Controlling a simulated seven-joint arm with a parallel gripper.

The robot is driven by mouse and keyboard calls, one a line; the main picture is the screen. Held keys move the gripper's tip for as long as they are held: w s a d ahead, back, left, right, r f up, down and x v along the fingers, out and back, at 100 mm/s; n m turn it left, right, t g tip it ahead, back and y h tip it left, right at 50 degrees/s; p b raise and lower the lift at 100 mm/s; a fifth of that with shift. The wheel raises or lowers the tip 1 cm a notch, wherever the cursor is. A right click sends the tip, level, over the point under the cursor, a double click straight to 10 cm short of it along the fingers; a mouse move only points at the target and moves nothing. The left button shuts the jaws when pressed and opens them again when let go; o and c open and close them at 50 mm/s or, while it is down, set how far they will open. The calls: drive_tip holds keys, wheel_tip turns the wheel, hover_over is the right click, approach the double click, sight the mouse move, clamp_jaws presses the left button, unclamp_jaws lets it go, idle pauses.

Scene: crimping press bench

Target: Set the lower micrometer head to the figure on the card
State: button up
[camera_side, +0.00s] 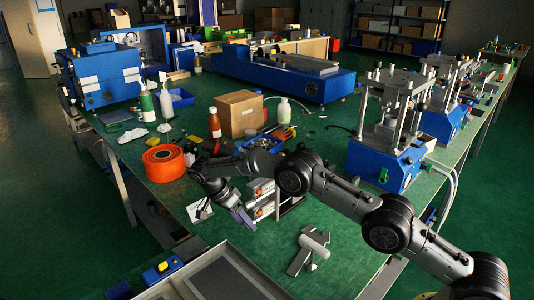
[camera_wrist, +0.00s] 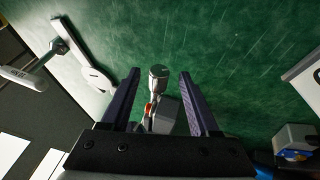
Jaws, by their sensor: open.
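In the side view, a small stack of grey units with orange-red parts, which looks like the micrometer heads (camera_side: 262,186), stands on the green bench, partly hidden behind my arm. My gripper (camera_side: 243,216) points down beside the lower one. In the wrist view, my gripper (camera_wrist: 159,76) is open, with two purple fingers spread apart. A grey metal cylinder with a red-orange part, probably the lower micrometer head (camera_wrist: 158,77), shows between the fingers with gaps on both sides. No scale is readable. A white sheet, possibly the card (camera_side: 200,211), lies left of the stack; its figure is unreadable.
A grey T-shaped piece (camera_side: 309,250) lies right of my gripper. An orange spool (camera_side: 165,163) and a cardboard box (camera_side: 239,113) stand behind. A grey-framed tray (camera_side: 215,275) is at the front. Blue presses (camera_side: 385,160) stand at right. Bare bench surrounds the T-shaped piece.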

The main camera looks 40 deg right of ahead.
drive_tip(key=shift+s+r+m+t, duration=0.1)
drive_tip(key=shift+s+m+t, duration=0.15)
drive_tip(key=shift+t, duration=0.7)
drive_tip(key=shift+s+m+t, duration=0.15)
drive_tip(key=shift+s+t, duration=0.1)
drive_tip(key=shift+t, duration=0.7)
drive_tip(key=w+v, duration=0.1)
drive_tip(key=v, duration=1.3)
drive_tip(key=s+d+r+t, duration=0.1)
drive_tip(key=s+d+r, duration=0.3)
drive_tip(key=r, duration=0.5)
drive_tip(key=s+d+r+t+y, duration=0.1)
drive_tip(key=s+d+r, duration=0.3)
drive_tip(key=r, duration=0.5)
drive_tip(key=shift+s+d+r+m, duration=0.2)
drive_tip(key=shift+s+m, duration=0.15)
drive_tip(key=shift+m, duration=0.05)
